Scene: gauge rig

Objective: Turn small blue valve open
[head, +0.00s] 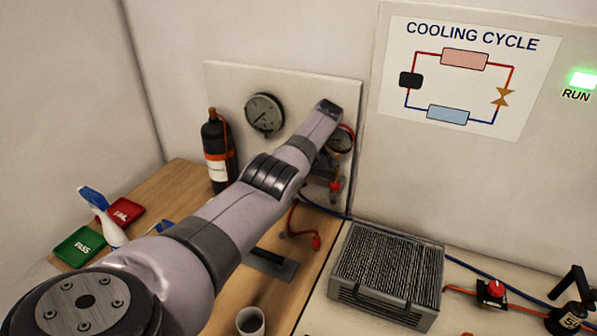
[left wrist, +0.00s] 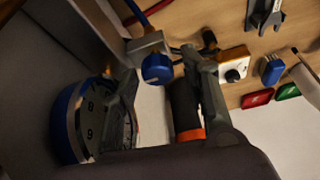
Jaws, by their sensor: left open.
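The small blue valve knob (left wrist: 157,68) shows in the left wrist view, on a grey block with a blue hose. My left gripper (left wrist: 168,72) is open, with one finger on each side of the knob in the picture. I see no contact between the fingers and the knob; its depth relative to the fingertips is hard to judge. A blue-rimmed gauge (left wrist: 70,125) is close beside the left finger. In the head view my left arm reaches to the panel (head: 232,82) and hides the blue valve and most of the gripper. My right gripper is not in view.
The panel carries a gauge (head: 264,115) and a partly hidden second gauge (head: 343,140). A dark bottle (head: 217,150) stands at left. A red knob (head: 316,242) and finned unit (head: 388,265) are near the arm. A cup (head: 250,321) stands in front.

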